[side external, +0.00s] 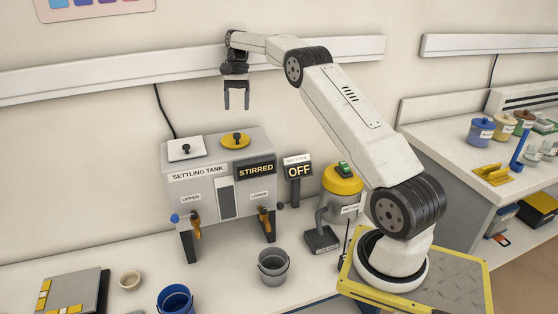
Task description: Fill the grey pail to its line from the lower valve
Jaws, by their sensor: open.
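The grey pail (273,270) stands upright on the bench in front of the settling tank (202,188), its handle down at the rim. I cannot make out its line or its contents. No flow shows at either valve. My gripper (237,107) is open and empty, pointing down, well above the tank.
A yellow-topped canister (342,182) with a green switch stands right of the tank. A blue pail (175,301), a small bowl (130,280) and a grey plate (72,293) are at front left.

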